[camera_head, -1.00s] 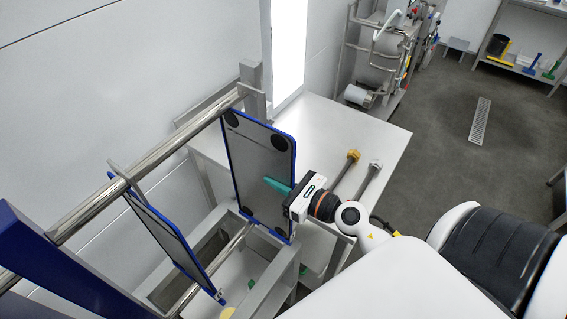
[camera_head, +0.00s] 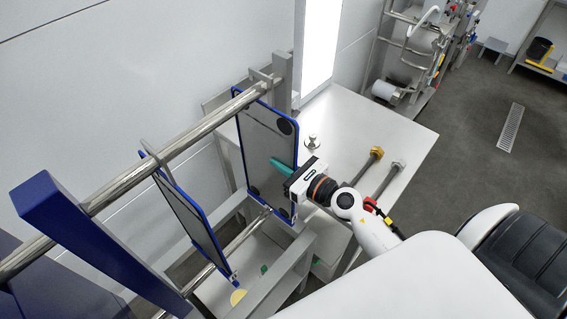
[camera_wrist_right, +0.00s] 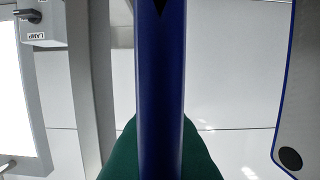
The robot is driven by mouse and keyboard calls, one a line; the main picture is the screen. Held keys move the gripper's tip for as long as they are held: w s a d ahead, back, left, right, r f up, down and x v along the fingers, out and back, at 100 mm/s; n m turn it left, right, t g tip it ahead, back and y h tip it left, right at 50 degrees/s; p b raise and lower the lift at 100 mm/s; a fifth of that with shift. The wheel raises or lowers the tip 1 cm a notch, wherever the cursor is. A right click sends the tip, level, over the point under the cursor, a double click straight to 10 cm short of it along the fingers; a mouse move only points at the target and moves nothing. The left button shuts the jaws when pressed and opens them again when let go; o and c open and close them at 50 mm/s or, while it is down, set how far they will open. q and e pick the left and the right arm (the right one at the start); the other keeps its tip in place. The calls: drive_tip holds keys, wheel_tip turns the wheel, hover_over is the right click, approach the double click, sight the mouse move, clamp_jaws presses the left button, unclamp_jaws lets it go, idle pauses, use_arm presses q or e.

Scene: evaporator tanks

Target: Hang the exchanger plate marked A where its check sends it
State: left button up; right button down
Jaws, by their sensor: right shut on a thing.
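The plate in my right gripper is a grey panel with a blue edge and black corner spots (camera_head: 265,135). It is upright beside the far end of the polished rail (camera_head: 190,140). I cannot tell whether its hanger bears on the rail. My right gripper (camera_head: 284,167) is shut on its right edge with green fingers. In the wrist view the blue edge (camera_wrist_right: 161,90) stands between the green fingertips (camera_wrist_right: 160,150). A second blue-edged plate (camera_head: 190,220) hangs from the rail nearer to me; a plate also shows at the right of the wrist view (camera_wrist_right: 300,90). No letter A is legible. My left gripper is out of view.
A blue beam (camera_head: 95,240) stands at the near left, a grey post (camera_head: 283,85) at the rail's far end. A white table (camera_head: 375,125) holds two bolt-like rods (camera_head: 390,180) and a metal knob (camera_head: 312,142). A grey frame (camera_head: 275,275) lies below the plates.

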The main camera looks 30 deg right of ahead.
drive_tip(key=shift+f, duration=0.2)
drive_tip(key=c, duration=1.5)
unclamp_jaws()
drive_tip(key=shift+f, duration=0.1)
